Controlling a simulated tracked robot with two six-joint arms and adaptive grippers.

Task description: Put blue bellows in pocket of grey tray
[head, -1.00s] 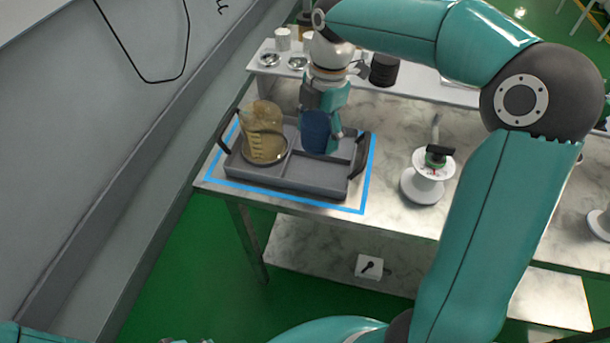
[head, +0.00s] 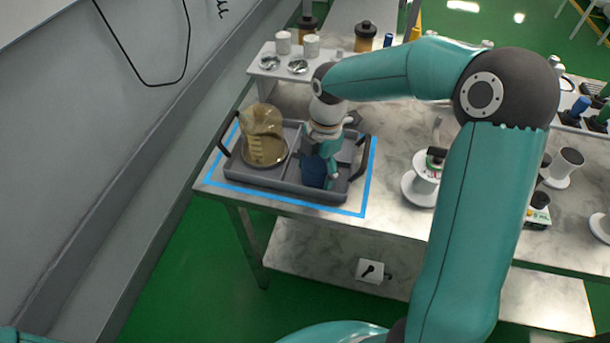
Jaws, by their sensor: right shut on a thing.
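The grey tray (head: 262,181) with black handles lies on the table inside a blue outline. The blue bellows (head: 314,173) is at the tray's front right pocket, low between the fingers of my right gripper (head: 320,165). The right gripper points down and is shut on the bellows. I cannot tell whether the bellows touches the pocket floor. The gripper and wrist hide its top and part of the pockets behind it. My left gripper is out of view.
A white spool-shaped stand (head: 423,180) is right of the tray. A raised shelf (head: 283,70) with small cups and metal discs runs behind it.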

